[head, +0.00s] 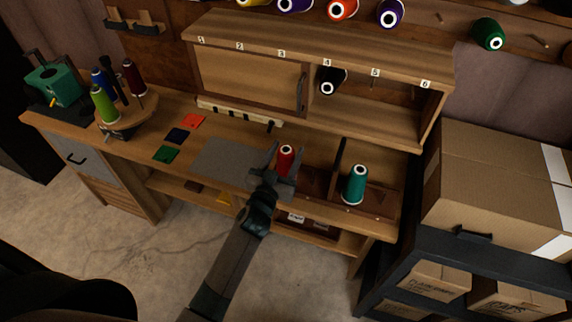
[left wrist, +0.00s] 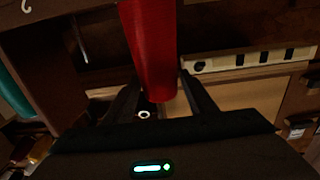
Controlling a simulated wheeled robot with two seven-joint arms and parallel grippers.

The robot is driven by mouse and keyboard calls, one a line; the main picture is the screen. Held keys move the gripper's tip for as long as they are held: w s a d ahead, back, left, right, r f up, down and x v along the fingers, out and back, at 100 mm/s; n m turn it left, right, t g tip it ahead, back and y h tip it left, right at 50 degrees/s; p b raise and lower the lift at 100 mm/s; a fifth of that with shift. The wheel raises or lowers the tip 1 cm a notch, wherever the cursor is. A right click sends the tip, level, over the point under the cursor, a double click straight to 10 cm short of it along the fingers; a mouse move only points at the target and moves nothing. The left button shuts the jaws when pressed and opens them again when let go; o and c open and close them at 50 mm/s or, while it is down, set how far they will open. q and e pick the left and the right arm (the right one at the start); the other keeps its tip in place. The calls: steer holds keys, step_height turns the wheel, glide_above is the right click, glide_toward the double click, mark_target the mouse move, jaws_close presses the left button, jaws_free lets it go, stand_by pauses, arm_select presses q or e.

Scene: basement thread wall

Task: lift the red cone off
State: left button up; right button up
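The red cone (head: 286,158) stands upright at the wooden stand (head: 318,184) on the front right of the bench, with its base hidden by my gripper. My left gripper (head: 285,160) is open, with one finger on each side of the cone. In the left wrist view the red cone (left wrist: 152,50) fills the top middle, close to both fingertips (left wrist: 158,82). I cannot tell whether either finger touches it. My right gripper is in neither view.
A teal cone (head: 355,185) stands to the right, beyond a dark upright divider (head: 340,157). A grey mat (head: 222,158) lies to the left. The shelf cabinet (head: 250,82) rises behind. Cardboard boxes (head: 490,190) sit on a rack at right.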

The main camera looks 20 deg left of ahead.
arm_select(q)
jaws_close()
steer(key=shift+r, duration=0.1)
step_height(320, 180, up, 10)
steer(key=shift+b, duration=0.35)
stand_by(0.5)
